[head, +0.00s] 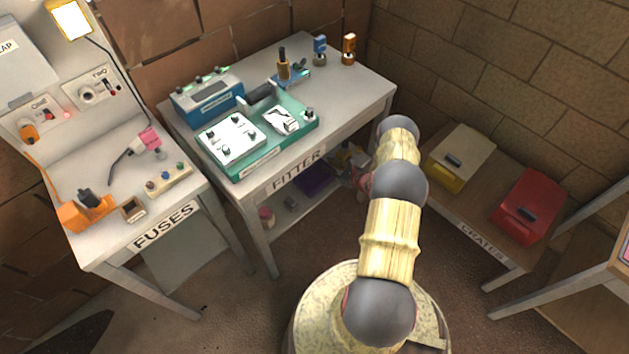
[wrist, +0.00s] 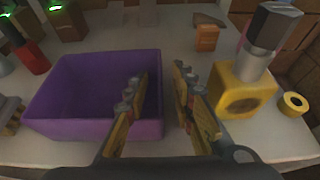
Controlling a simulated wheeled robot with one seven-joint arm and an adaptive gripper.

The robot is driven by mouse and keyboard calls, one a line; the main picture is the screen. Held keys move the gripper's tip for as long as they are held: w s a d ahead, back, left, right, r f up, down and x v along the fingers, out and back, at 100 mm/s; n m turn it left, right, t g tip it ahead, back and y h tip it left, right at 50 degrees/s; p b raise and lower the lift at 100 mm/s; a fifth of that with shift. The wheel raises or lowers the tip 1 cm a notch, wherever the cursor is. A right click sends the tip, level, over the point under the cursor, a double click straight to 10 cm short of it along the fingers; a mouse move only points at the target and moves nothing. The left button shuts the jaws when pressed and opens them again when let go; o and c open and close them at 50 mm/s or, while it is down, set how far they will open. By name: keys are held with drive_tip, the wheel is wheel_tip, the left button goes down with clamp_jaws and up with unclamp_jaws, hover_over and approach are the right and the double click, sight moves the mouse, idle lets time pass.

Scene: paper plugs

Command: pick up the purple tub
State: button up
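The purple tub (wrist: 75,122) stands open on a pale shelf at the left of the wrist view. In the head view it shows as a purple patch (head: 313,181) on the low shelf under the FITTER bench. My gripper (wrist: 157,76) is open, its fingers apart. The left finger appears over the tub's opening and the right finger outside its right wall, with that wall showing between them. I cannot tell whether either finger touches it. In the head view my arm and the bench partly hide the gripper.
A yellow block with a grey metal cylinder (wrist: 245,92) stands close right of my gripper, with a yellow ring (wrist: 294,103) beyond. An orange-brown block (wrist: 207,38) stands behind. The FITTER bench (head: 345,112) is above the shelf.

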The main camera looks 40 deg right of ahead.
drive_tip(key=shift+w+f, duration=0.25)
drive_tip(key=shift+w, duration=0.4)
drive_tip(key=shift+c, duration=0.7)
clamp_jaws()
drive_tip(key=shift+r, duration=0.1)
